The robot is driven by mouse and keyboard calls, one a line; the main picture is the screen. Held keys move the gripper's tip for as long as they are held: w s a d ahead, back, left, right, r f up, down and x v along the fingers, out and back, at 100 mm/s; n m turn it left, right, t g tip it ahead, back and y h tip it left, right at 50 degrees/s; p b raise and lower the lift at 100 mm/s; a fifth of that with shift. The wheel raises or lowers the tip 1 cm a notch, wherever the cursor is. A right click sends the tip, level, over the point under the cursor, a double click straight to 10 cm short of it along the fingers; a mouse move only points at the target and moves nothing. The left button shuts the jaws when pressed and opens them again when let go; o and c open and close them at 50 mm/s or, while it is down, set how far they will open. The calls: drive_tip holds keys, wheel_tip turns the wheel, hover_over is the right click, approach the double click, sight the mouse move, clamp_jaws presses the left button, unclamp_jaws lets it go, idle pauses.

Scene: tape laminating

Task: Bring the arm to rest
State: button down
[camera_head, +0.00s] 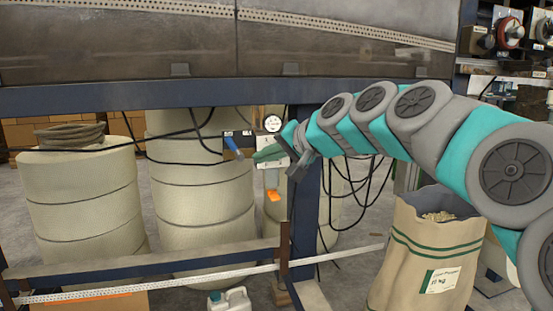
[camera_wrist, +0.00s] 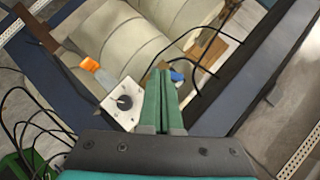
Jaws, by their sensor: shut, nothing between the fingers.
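My arm, teal and grey, reaches in from the right in the head view. My gripper (camera_head: 268,154) is at its end, in front of the blue machine frame and close to a small control box with a dial (camera_head: 272,124). In the wrist view my gripper (camera_wrist: 158,75) shows as two green fingers pressed together with nothing between them. The control box (camera_wrist: 122,102) with its black knob lies just left of the fingers there. I cannot tell whether the fingers touch anything.
A blue frame beam (camera_head: 120,96) runs across above large beige rolls (camera_head: 85,205). A blue-handled part (camera_head: 238,143) and an orange piece (camera_head: 273,195) are near my gripper. Black cables hang around it. A paper sack (camera_head: 425,255) stands below my arm; a white jug (camera_head: 229,300) is on the floor.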

drive_tip(key=s+d+f+g+h, duration=0.3)
drive_tip(key=s+d+f, duration=0.3)
drive_tip(key=s+f, duration=0.4)
drive_tip(key=s+d+f+n+g+h, duration=0.1)
drive_tip(key=s+d+f+g+h, duration=0.2)
drive_tip(key=s+d+f, duration=0.3)
drive_tip(key=s+d+f+n+g+h+p, duration=0.1)
drive_tip(key=s+d+f+g+h, duration=0.2)
drive_tip(key=s+d+f, duration=0.4)
drive_tip(key=s+f, duration=0.4)
drive_tip(key=s, duration=0.5)
drive_tip(key=s+f+g, duration=0.1)
drive_tip(key=s+f, duration=0.4)
drive_tip(key=s, duration=0.4)
drive_tip(key=shift+h, duration=0.3)
drive_tip(key=c, duration=1.6)
unclamp_jaws()
